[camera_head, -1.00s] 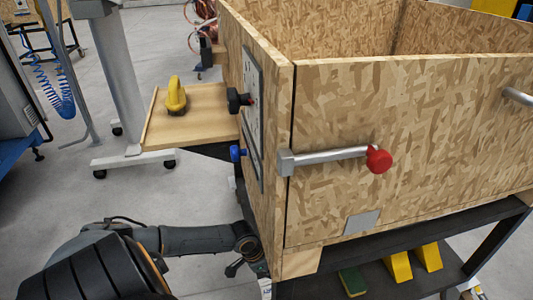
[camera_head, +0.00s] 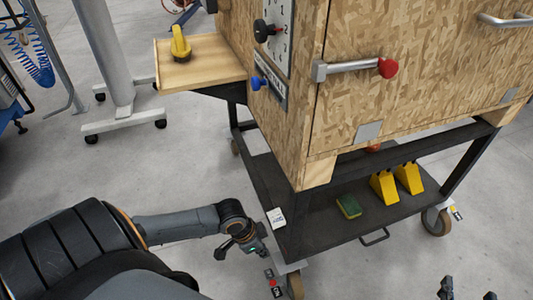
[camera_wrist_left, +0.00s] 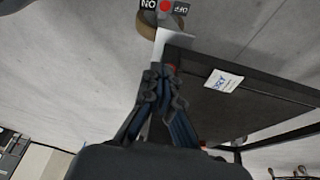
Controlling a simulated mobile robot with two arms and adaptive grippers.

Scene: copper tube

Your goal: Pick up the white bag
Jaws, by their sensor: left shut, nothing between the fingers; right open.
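The white bag (camera_head: 276,217) is a small white packet with dark print. It lies on the left end of the cart's dark lower shelf in the head view. It also shows right of the fingers in the left wrist view (camera_wrist_left: 224,80), with blue lettering. My left gripper (camera_head: 262,254) is shut and empty, outside the shelf's left edge, apart from the bag. Its closed fingers (camera_wrist_left: 160,80) point toward the shelf corner in the wrist view. My right gripper (camera_head: 467,291) is open at the bottom right edge, only its fingertips showing, far from the bag.
A wooden box (camera_head: 400,70) stands on the dark cart (camera_head: 320,225). A green and yellow sponge (camera_head: 348,206) and yellow wedges (camera_head: 384,188) lie on the shelf. A cart leg and caster (camera_head: 295,285) are near my left gripper.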

